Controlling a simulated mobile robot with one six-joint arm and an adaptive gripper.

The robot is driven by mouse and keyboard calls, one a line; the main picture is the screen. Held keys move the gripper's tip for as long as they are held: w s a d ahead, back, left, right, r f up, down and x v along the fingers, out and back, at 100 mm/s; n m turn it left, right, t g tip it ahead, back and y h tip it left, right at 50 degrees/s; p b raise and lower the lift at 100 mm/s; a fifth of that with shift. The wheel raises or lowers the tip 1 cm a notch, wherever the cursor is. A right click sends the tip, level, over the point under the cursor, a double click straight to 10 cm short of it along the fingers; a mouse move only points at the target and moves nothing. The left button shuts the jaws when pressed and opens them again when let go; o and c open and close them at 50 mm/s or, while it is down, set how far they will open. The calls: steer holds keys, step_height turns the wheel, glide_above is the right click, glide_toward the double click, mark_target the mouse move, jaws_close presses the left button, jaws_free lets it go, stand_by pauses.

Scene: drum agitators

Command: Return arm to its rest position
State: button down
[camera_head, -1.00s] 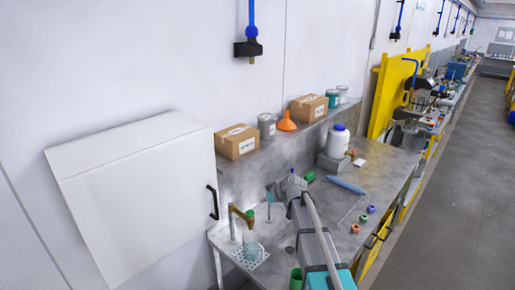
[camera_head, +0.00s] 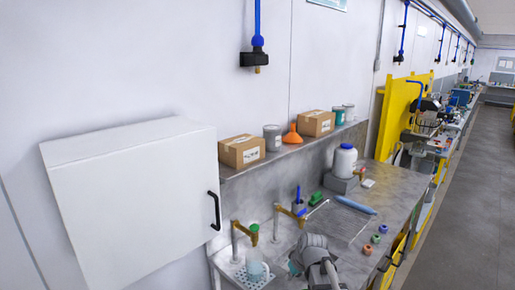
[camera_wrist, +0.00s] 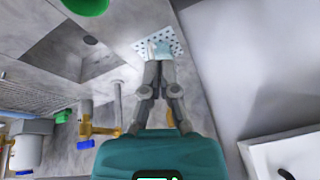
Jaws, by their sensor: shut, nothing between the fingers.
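My gripper (camera_wrist: 158,66) shows in the wrist view with its grey fingers together and nothing between them. Its fingertips overlap the near side of a white perforated tray (camera_wrist: 176,44) in the picture; the gap between them cannot be judged. In the head view my grey arm is folded low at the bottom centre, in front of the bench sink area. It hides most of my gripper there. The bench (camera_head: 408,181) runs behind and right of the arm. A clear bottle (camera_head: 257,271) stands on the perforated tray (camera_head: 238,277), left of the arm.
Two brass taps (camera_head: 243,234) (camera_head: 291,213) rise close behind the arm. A white cabinet (camera_head: 135,205) with a black handle hangs at left. A shelf (camera_head: 275,156) holds boxes and an orange funnel. A white jug (camera_head: 344,160) stands farther back. The aisle floor (camera_head: 452,230) is clear.

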steer(key=s+d+f+m+g+h+b, duration=0.1)
steer(key=s+d+f+m+b, duration=0.1)
steer(key=s+d+f+b, duration=0.1)
steer(key=s+d+f+m+g+h+b, duration=0.1)
steer(key=s+f+b, duration=0.4)
steer(key=s, duration=0.5)
steer(key=shift+d+f+m+g+h, duration=0.4)
steer(key=shift+d+f+m+h, duration=0.2)
steer(key=shift+d+f+m, duration=0.5)
